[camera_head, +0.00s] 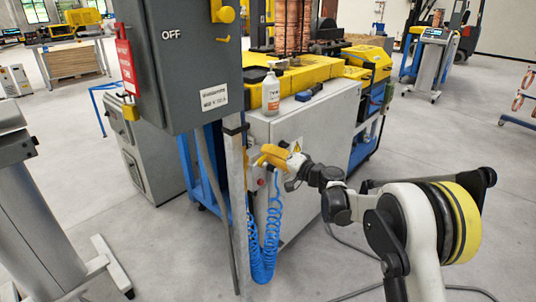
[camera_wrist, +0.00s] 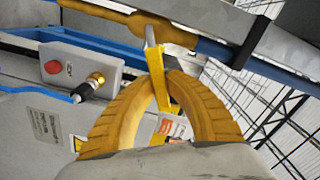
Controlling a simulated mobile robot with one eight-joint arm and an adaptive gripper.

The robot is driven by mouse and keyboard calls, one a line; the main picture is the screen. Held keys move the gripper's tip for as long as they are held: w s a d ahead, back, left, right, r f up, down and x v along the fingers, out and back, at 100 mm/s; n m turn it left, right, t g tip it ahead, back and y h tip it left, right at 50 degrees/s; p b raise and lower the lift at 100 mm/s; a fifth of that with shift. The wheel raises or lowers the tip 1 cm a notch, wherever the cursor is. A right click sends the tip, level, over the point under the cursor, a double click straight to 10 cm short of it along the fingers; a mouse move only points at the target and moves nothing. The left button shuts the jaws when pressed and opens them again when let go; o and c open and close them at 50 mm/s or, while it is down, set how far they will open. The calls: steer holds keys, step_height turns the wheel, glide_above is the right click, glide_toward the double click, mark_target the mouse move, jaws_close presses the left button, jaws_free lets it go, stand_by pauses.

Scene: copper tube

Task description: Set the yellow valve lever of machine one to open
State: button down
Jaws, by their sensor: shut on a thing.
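In the wrist view, the yellow valve lever (camera_wrist: 157,62) is a flat strip with a pale edge. It runs from beside a yellow part on the pipe (camera_wrist: 215,48) down between my fingers. My gripper (camera_wrist: 168,78) has two ribbed yellow fingers, whose tips meet on the lever from both sides. Its lower part passes behind the fingertips. In the head view my gripper (camera_head: 268,158) is at the front left of the grey machine cabinet (camera_head: 318,122), near a grey post. The lever cannot be told apart from the yellow fingers there.
A red button box (camera_wrist: 75,68) with a brass fitting and blue hose sits left of my fingers. A coiled blue hose (camera_head: 268,235) hangs below my gripper. A grey electrical box marked OFF (camera_head: 185,60) stands to the left. The floor at right is mostly clear.

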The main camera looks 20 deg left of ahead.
mark_target(246, 146)
steer(key=n, duration=0.1)
steer(key=s+r+n, duration=0.1)
steer(key=r+n+p, duration=0.1)
steer(key=shift+s+a+n, duration=0.15)
steer(key=shift+a+n, duration=0.15)
steer(key=n, duration=0.1)
steer(key=s+r+n, duration=0.1)
steer(key=shift+s+a+n, duration=0.15)
steer(key=shift+a+n, duration=0.1)
steer(key=shift+n, duration=0.15)
steer(key=n, duration=0.1)
steer(key=s, duration=0.1)
steer(key=n, duration=0.1)
steer(key=shift+s+a+r+n+p, duration=0.15)
steer(key=shift+a+r+n+p, duration=0.15)
steer(key=shift+p, duration=0.1)
steer(key=shift+s+a+n, duration=0.2)
steer(key=shift+s+n, duration=0.25)
steer(key=shift+n, duration=0.35)
steer(key=shift+s+a+n, duration=0.15)
steer(key=shift+s+n, duration=0.3)
steer(key=shift+n, duration=0.35)
steer(key=c, duration=1.4)
jaws_free()
steer(key=shift+s, duration=0.1)
